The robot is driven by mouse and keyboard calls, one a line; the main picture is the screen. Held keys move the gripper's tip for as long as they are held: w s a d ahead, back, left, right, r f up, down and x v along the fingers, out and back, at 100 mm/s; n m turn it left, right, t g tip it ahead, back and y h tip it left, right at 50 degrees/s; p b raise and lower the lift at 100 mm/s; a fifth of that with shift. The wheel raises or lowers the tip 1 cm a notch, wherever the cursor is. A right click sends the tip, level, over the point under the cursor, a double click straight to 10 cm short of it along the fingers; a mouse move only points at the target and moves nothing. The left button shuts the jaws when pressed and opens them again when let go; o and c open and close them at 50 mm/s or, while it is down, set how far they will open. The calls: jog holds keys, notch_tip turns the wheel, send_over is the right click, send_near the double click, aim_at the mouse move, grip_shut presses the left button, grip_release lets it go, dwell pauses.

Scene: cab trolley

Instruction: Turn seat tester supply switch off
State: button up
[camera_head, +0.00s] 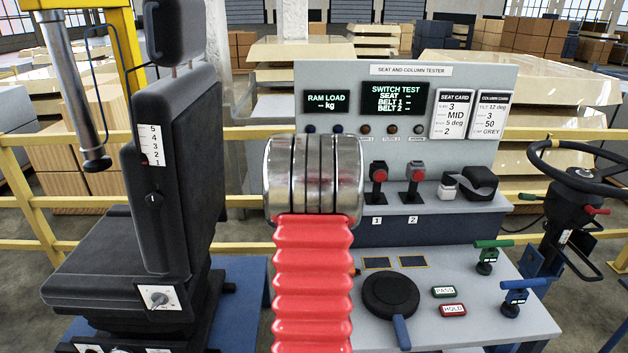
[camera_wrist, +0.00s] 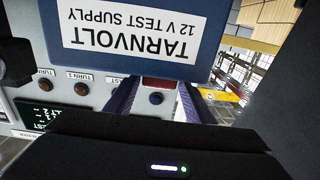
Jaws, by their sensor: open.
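The seat and column tester panel (camera_head: 455,95) stands in front of me in the head view. My red bellows arm and its metal rings cover part of it and hide my gripper there. In the wrist view, a blue supply box (camera_wrist: 215,70) carries an upside-down white label reading TARNVOLT 12 V TEST SUPPLY. The two dark fingers of my gripper (camera_wrist: 157,90) are apart, below this label. A small dark round knob or lamp (camera_wrist: 156,98) shows between them on a pale panel. I cannot tell whether it is the supply switch or whether the fingers touch anything.
A black seat (camera_head: 180,170) is at left and a steering column (camera_head: 575,190) at right. A black disc with a blue handle (camera_head: 390,295) lies on the lower desk. Yellow rails (camera_head: 230,245) run behind.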

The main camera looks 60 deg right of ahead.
jog(key=v, duration=0.8)
jog(key=shift+a, duration=0.25)
jog(key=shift+s+f, duration=0.1)
jog(key=shift+s, duration=0.1)
